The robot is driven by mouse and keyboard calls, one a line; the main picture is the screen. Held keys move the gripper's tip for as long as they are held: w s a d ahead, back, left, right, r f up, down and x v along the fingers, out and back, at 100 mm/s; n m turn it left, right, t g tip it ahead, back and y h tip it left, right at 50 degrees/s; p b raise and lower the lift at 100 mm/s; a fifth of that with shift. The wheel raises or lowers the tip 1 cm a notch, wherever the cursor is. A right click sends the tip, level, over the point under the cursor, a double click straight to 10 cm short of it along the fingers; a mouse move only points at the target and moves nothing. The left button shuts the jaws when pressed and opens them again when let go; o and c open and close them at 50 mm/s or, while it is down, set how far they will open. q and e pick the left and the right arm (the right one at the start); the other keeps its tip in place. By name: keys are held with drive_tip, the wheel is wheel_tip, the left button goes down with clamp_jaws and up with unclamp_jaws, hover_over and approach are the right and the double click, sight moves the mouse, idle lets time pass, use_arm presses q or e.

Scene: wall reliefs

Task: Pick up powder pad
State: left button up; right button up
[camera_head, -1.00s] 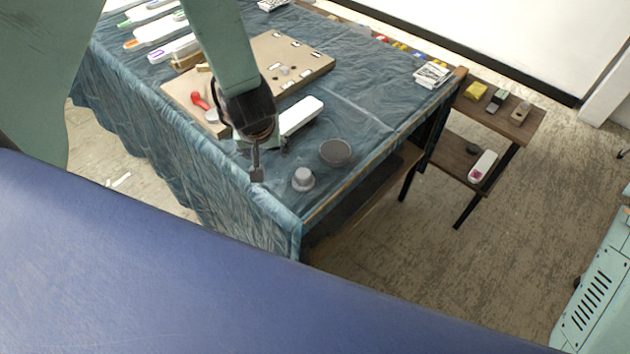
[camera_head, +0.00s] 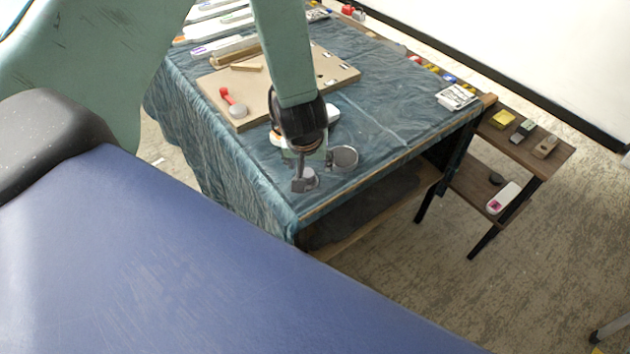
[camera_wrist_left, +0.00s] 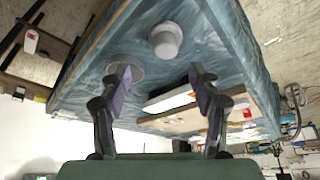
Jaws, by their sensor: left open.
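A small grey knob-topped pad (camera_head: 309,181), which I take to be the powder pad, stands near the corner of the cloth-covered table (camera_head: 375,120). In the head view my left gripper (camera_head: 314,172) partly covers it. In the left wrist view the pad (camera_wrist_left: 165,40) is whole, ahead of and between the two open fingers (camera_wrist_left: 158,78). The fingers are apart from each other with nothing between them; the head view does not show how far above the pad they are. My right gripper is not in view.
A shallow round grey dish (camera_head: 343,157) sits right beside the gripper. A beige board (camera_head: 330,70) with a red-handled tool (camera_head: 233,102) lies farther back. White cards (camera_head: 457,96) lie by the far edge. A small wooden side shelf (camera_head: 525,137) adjoins the table.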

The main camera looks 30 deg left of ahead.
sight(306, 174)
use_arm(q)
drive_tip(key=x, duration=0.2)
drive_tip(key=b+x, duration=0.1)
drive_tip(key=x, duration=0.2)
drive_tip(key=a+x, duration=0.1)
drive_tip(key=x, duration=0.1)
drive_tip(key=shift+s+f+b, duration=0.2)
drive_tip(key=shift+s+b, duration=0.05)
drive_tip(key=shift+b, duration=0.05)
drive_tip(key=shift+w+f, duration=0.2)
drive_tip(key=shift+f, duration=0.15)
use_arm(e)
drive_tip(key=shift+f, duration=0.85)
use_arm(q)
drive_tip(key=shift+a, duration=0.1)
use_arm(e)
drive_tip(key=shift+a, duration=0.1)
use_arm(q)
drive_tip(key=shift+s, duration=0.1)
drive_tip(key=shift+c, duration=0.7)
drive_tip(key=c, duration=1)
